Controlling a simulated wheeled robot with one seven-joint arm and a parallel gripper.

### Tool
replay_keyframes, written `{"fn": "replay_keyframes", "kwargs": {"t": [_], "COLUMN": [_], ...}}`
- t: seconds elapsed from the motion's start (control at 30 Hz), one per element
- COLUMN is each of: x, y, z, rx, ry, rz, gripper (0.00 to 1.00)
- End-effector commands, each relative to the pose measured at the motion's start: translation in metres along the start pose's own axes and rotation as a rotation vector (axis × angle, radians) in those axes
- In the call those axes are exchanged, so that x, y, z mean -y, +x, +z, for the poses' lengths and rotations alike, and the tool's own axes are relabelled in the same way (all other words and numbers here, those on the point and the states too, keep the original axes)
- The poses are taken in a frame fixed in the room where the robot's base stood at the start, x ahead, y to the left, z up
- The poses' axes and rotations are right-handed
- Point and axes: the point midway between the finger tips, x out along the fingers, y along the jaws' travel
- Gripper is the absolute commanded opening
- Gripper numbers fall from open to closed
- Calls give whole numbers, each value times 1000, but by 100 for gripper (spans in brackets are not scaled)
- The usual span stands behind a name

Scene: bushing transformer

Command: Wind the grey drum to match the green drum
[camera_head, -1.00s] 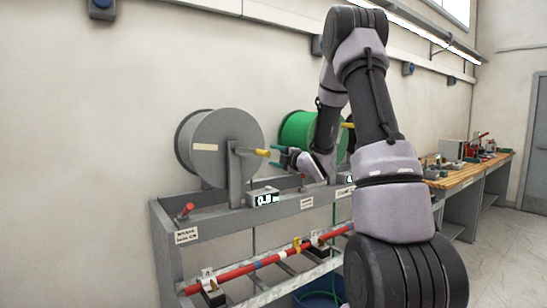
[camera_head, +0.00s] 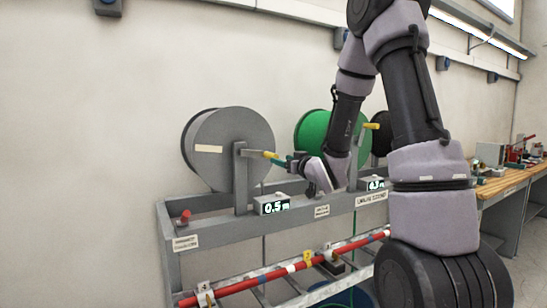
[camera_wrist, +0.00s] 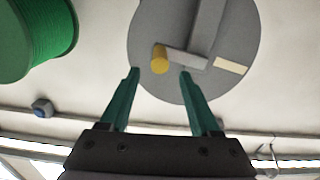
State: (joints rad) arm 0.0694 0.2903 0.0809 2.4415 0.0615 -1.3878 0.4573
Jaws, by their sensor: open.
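The grey drum (camera_head: 222,165) stands on the left of the rack, with a pale label on its face. Its crank has a yellow handle (camera_head: 256,153). The display (camera_head: 272,205) below it reads 0.5 m. The green drum (camera_head: 312,132) stands to its right, partly behind my arm. The green drum's display (camera_head: 376,184) is too small to read surely. My gripper (camera_head: 282,162) is open at the yellow handle's right end. In the wrist view, the yellow handle (camera_wrist: 159,58) shows between and just beyond the green fingertips (camera_wrist: 160,73); contact cannot be told.
A dark drum (camera_head: 381,140) is partly hidden behind my arm. A red knob (camera_head: 184,217) sits at the rack's left corner. A wooden bench (camera_head: 500,186) stands at the right. The wall side left of the rack is clear.

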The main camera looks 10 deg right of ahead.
Motion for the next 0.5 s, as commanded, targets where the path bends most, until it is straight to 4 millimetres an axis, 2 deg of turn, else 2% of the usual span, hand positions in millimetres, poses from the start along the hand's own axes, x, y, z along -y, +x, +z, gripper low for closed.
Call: {"fn": "replay_keyframes", "kwargs": {"t": [0.3,0.5], "x": [0,0], "y": [61,86], "z": [0,1], "rx": [-1,0], "ry": [-2,-2], "rz": [-1,0], "gripper": [63,63]}}
